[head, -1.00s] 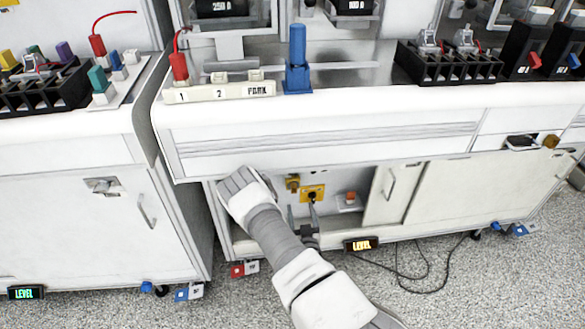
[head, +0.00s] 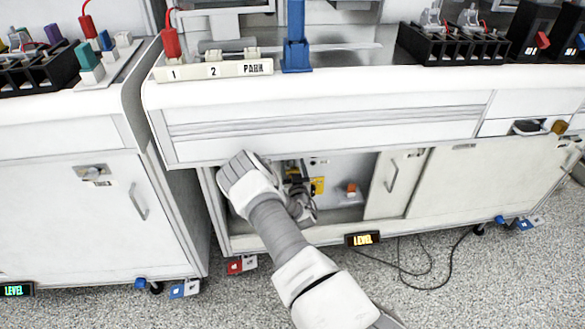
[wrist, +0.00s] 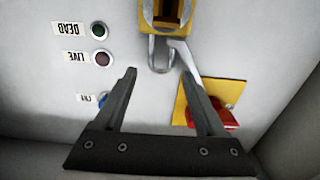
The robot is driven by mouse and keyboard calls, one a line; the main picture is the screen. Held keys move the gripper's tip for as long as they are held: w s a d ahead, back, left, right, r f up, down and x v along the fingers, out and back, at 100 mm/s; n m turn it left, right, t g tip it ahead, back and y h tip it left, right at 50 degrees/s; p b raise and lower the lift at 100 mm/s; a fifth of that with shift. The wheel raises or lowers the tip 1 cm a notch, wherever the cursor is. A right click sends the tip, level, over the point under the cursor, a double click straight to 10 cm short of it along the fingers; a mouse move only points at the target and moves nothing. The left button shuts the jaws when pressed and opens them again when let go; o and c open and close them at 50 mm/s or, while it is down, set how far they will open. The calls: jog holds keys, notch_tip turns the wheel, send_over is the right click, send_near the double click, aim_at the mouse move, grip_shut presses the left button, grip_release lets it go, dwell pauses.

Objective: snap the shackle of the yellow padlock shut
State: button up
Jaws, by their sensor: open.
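The yellow padlock (wrist: 167,18) is at the top of the wrist view, on a pale panel, partly cut off by the frame edge. Its grey shackle (wrist: 160,58) shows as a loop below the body in this view. A pale grey strip beside the shackle is unclear. My gripper (wrist: 158,73) is open and empty, its fingertips just below the shackle in the picture, one to each side; I cannot tell whether they touch anything. In the head view my gripper is inside the open cabinet bay, and my arm partly covers it; I cannot make out the padlock there.
A red handle (wrist: 218,115) on a yellow plate (wrist: 192,112) is close to the right finger. A green lamp (wrist: 98,31) and a dark red lamp (wrist: 102,59) are on the left. The cabinet door (head: 396,186) and the bench drawer front (head: 320,128) border the bay.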

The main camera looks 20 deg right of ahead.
jog(key=shift+w+d, duration=0.15)
jog(key=shift+w, duration=0.35)
grip_shut()
